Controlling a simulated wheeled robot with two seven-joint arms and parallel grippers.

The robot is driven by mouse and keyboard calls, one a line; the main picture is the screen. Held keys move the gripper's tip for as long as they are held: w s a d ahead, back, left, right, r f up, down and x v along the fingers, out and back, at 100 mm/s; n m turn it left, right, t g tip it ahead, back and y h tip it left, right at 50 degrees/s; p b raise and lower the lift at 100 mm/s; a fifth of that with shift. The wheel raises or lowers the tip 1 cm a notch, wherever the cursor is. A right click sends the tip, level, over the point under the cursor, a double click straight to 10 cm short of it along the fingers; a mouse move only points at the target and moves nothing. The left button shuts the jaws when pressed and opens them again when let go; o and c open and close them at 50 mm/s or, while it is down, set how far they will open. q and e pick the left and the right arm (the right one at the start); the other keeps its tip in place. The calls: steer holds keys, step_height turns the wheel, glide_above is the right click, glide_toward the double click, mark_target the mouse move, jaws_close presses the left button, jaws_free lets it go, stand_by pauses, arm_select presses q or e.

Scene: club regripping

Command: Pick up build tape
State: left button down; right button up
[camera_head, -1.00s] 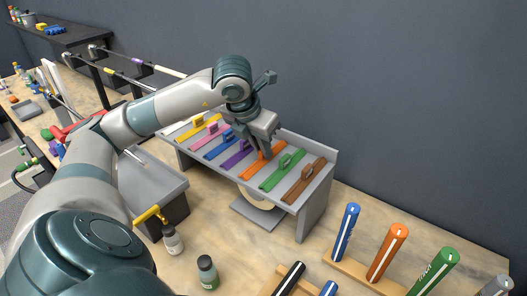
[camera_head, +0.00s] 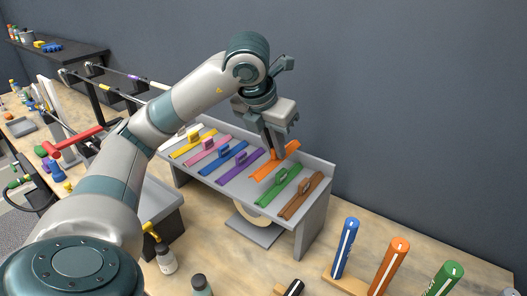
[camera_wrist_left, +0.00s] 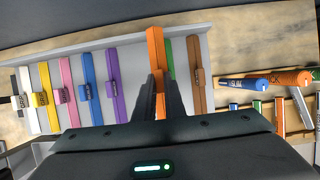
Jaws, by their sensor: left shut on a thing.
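Several coloured tape strips, each with a small raised tab, lie side by side on a grey sloped rack (camera_head: 325,222). My left gripper (camera_head: 278,150) is shut on the orange tape strip (camera_head: 266,173) and holds it raised above the rack, tilted. In the left wrist view the orange strip (camera_wrist_left: 156,62) stands between the two dark fingers. The green strip (camera_head: 281,187) and brown strip (camera_head: 302,196) lie to its right. The purple strip (camera_head: 238,168), blue strip (camera_head: 222,158), pink strip (camera_head: 208,150) and yellow strip (camera_head: 190,146) lie to its left. My right gripper is not in view.
A roll of pale tape (camera_head: 243,212) sits under the rack. Upright grips, including a blue one (camera_head: 345,248) and an orange one (camera_head: 388,265), stand in a wooden holder at front right. Small bottles (camera_head: 166,260) and a grey bin (camera_head: 165,205) are at left. A wall rises behind the rack.

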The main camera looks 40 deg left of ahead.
arm_select(q)
steer(key=w+d+r, duration=0.1)
steer(key=d+r, duration=0.3)
steer(key=d, duration=0.3)
steer(key=shift+r, duration=0.1)
steer(key=shift+a, duration=0.1)
stand_by(0.6)
